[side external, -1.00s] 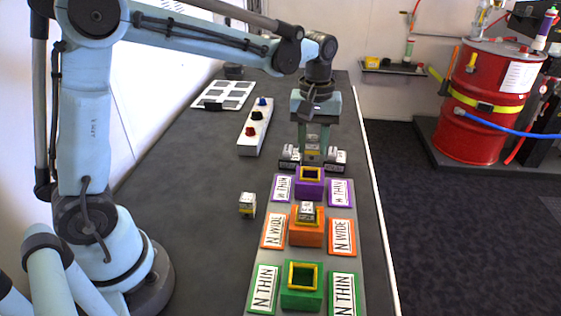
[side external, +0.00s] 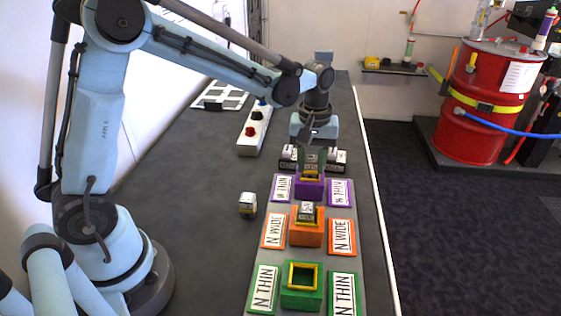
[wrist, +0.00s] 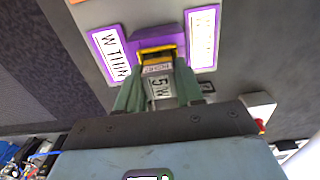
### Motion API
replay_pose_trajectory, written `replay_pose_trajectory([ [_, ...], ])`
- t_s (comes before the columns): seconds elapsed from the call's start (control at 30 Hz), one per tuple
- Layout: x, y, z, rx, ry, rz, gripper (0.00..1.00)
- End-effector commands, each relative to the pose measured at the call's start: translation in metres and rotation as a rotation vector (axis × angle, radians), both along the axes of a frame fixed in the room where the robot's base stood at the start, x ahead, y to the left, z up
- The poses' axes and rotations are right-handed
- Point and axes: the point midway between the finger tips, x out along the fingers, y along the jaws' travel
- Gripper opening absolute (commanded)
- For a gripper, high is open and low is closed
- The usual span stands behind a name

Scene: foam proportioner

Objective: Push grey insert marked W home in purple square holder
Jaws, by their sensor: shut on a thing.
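The purple square holder (side external: 309,190) with a yellow rim stands at the far end of the row, between two purple-edged labels. My gripper (side external: 311,168) is right above it, fingers pointing down. In the wrist view my gripper (wrist: 158,92) is shut on the grey insert (wrist: 159,88), whose white label reads W. The insert's lower end is at the yellow rim of the purple holder (wrist: 146,32). The fingers and rim hide how far it sits inside, and I cannot tell whether it touches the rim.
An orange holder (side external: 306,238) with an insert in it and an empty green holder (side external: 301,299) stand nearer. A loose small block (side external: 247,205) lies to the left. Other grey blocks (side external: 337,160) stand behind the purple holder. A white strip with knobs (side external: 253,135) lies further left.

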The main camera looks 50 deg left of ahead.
Motion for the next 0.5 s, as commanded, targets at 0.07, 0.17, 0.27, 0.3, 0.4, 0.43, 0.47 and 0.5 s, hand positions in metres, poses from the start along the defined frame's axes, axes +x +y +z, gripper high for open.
replay_pose_trajectory([
  [0.07, 0.0, 0.0, 0.0001, 0.0, 0.0, 0.0, 0.03],
  [0.17, 0.0, 0.0, 0.0002, 0.0, 0.0, 0.0, 0.03],
  [0.27, 0.0, 0.0, 0.0002, 0.0, 0.0, 0.0, 0.03],
  [0.3, 0.0001, 0.0002, 0.0002, 0.0, 0.0, 0.0, 0.03],
  [0.4, 0.0001, 0.0001, 0.0003, 0.0, 0.0, 0.0, 0.03],
  [0.43, 0.0001, 0.0001, 0.0003, 0.0, 0.0, 0.0, 0.38],
  [0.47, 0.0001, 0.0002, 0.0003, 0.0, 0.0, 0.0, 0.42],
  [0.5, 0.0001, 0.0002, 0.0003, 0.0, 0.0, 0.0, 0.48],
])
